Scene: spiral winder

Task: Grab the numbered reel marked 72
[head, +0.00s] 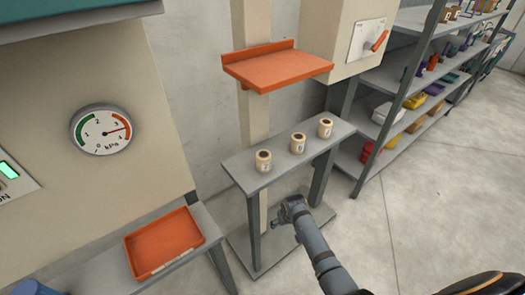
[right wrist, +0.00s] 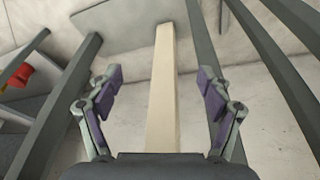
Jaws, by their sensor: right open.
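Three cream-coloured reels with dark centre holes stand upright in a row on a narrow grey bench: the left reel (head: 263,161), the middle reel (head: 297,143) and the right reel (head: 325,128). Each has a small dark marking on its side, too small to read with certainty, so I cannot tell which is 72. My right gripper (head: 287,212) is below and in front of the bench top, near its front edge, apart from the reels. In the right wrist view it is open and empty (right wrist: 160,82), with no reel in sight. My left gripper is not in view.
The grey bench (head: 235,165) stands by a beige post (head: 252,120), with an orange shelf (head: 275,68) above the reels. An orange tray (head: 163,262) lies at lower left. A shelving rack (head: 410,88) stands at right. Floor at right is clear.

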